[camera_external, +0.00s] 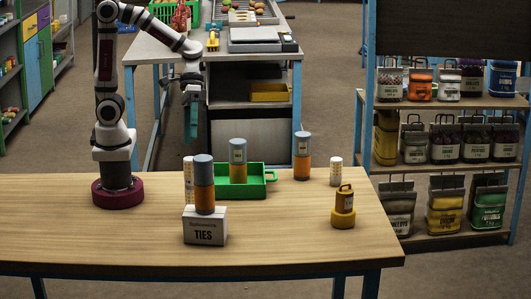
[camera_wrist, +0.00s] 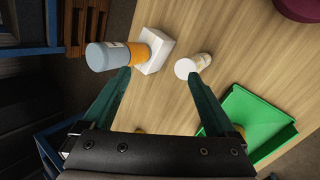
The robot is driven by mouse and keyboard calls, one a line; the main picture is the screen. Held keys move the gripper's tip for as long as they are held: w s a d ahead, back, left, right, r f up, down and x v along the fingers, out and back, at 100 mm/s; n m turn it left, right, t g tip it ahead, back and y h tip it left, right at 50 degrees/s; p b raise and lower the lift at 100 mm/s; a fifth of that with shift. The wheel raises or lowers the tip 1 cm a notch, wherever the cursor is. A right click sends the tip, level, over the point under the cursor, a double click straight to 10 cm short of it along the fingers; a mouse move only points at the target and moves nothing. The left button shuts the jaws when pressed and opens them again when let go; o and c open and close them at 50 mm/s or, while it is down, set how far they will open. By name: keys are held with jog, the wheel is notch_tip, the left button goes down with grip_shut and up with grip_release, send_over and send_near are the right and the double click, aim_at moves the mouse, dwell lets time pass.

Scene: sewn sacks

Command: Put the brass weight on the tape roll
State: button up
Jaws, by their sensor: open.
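The brass weight (camera_external: 345,197), a dull brass-coloured block with a loop handle, stands upright on the yellow tape roll (camera_external: 343,218) near the table's front right. The weight appears to rest on the roll, with nothing holding it. My gripper (camera_external: 190,138) has teal fingers pointing down, empty, well to the left of and above the weight. In the wrist view my gripper (camera_wrist: 165,95) has its fingers wide apart with nothing held. A small yellow patch there, mostly hidden by the gripper body, cannot be identified.
A blue-and-orange bottle (camera_external: 204,185) stands on the white TIES box (camera_external: 205,228). A similar bottle (camera_external: 238,160) stands at the green tray (camera_external: 257,186); another (camera_external: 302,157) stands behind. White cylinders (camera_external: 336,171) stand nearby. The table's front left is clear.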

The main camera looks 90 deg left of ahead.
jog(key=s+a+m+y, duration=0.8)
jog(key=s+a, duration=0.3)
jog(key=a, duration=0.4)
jog(key=shift+s+a+f+m, duration=0.2)
jog(key=shift+s+f+m, duration=0.1)
jog(key=shift+s+f, duration=0.1)
